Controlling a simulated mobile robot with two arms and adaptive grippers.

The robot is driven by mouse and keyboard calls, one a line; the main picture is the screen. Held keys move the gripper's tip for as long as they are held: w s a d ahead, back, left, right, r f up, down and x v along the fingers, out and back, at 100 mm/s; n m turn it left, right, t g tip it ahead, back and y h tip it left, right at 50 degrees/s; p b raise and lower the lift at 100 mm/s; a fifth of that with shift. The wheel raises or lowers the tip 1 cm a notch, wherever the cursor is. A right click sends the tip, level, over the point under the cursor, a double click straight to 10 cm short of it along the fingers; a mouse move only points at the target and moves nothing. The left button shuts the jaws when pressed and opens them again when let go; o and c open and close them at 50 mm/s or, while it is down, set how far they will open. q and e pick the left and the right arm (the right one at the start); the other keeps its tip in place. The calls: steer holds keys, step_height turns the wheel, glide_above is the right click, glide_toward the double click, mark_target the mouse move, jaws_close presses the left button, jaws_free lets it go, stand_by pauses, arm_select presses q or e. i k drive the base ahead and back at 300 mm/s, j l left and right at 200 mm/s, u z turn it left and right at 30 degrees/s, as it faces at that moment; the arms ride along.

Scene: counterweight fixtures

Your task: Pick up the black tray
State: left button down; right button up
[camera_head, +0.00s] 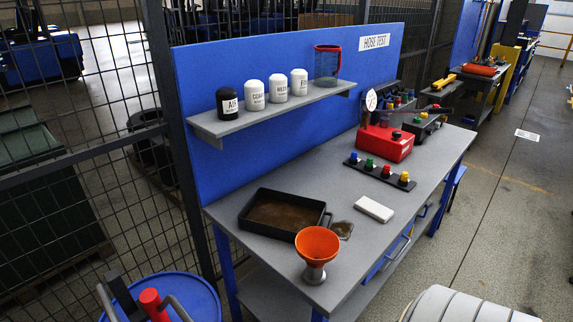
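The black tray (264,230) sits flat on the grey workbench (380,235), near its left end. It is shallow and rectangular, and brown liquid or residue covers its floor. A dark handle shows at its right side, partly hidden behind an orange funnel (317,242) that stands close to the tray's near right corner. Neither of my grippers can be made out in the head view, and nothing is seen holding the tray.
A brown spill (342,230) and a white block (374,208) lie right of the tray. A blue panel with a shelf (290,105) of bottles rises behind. A red gauge unit (386,143) stands farther back. A blue drum (190,290) is at lower left.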

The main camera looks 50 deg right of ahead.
mark_target(289, 217)
steer(key=z, duration=1.45)
steer(key=u, duration=2.4)
steer(key=z, duration=2.4)
steer(key=l+u, duration=0.25)
steer(key=l, duration=2.5)
steer(key=i, duration=0.05)
